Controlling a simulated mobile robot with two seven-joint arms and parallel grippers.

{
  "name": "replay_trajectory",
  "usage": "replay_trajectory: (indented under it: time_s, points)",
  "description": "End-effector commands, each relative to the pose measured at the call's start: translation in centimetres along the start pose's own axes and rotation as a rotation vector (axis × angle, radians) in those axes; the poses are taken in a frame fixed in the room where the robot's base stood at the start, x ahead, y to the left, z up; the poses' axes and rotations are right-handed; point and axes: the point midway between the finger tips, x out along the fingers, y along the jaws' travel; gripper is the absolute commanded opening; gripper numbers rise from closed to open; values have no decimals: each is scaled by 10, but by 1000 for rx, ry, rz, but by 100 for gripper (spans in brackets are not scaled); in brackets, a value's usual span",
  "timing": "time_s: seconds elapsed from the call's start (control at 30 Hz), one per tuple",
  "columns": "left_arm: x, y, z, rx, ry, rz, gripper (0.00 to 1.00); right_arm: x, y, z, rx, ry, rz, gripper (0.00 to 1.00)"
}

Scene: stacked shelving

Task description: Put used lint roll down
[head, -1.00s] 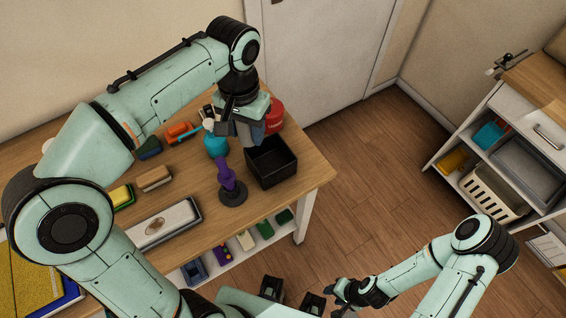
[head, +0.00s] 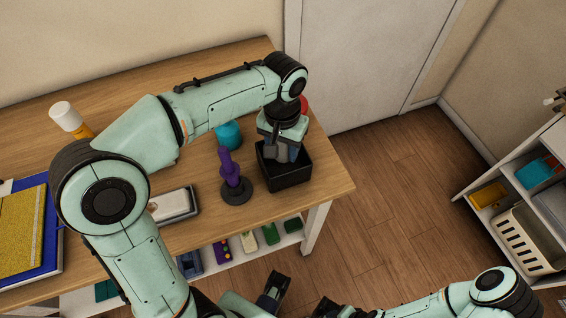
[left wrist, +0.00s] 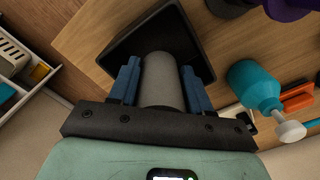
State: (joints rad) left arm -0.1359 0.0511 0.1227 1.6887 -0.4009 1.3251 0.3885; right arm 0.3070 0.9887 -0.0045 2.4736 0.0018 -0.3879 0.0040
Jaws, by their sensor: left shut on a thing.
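My left gripper (head: 280,152) is over the black open box (head: 289,180) at the right end of the wooden table. In the left wrist view my left gripper (left wrist: 160,88) has its blue fingers on both sides of a plain grey cylinder, the used lint roll (left wrist: 163,80). It is shut on the roll. The roll's far end points into the dark opening of the black box (left wrist: 128,50). I cannot tell whether it touches the bottom.
A purple object on a round dark base (head: 234,180) stands left of the box. A teal bottle (head: 228,135) is behind it. A brush-like block (head: 172,206) lies nearer the front. A shelf unit with a cream basket (head: 528,240) stands at the right.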

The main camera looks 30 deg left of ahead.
Motion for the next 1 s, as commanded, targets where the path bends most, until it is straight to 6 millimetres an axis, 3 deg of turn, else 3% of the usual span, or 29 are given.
replay_trajectory:
  time_s: [0.5, 0.93, 0.97, 1.0]
  points:
    - [62, 0, 0, 0, -1, 0, 19, 8, 1, -5, -2, 16, -4, 43]
    - [67, 0, 0, 0, 0, 1, 19, 10, 1, -7, -2, 20, -4, 43]
    - [67, 0, 0, 0, 0, 1, 58, 10, 1, -7, -2, 20, -5, 43]
    - [66, 0, 0, 0, 0, 1, 71, 9, 1, -7, -2, 20, -5, 43]
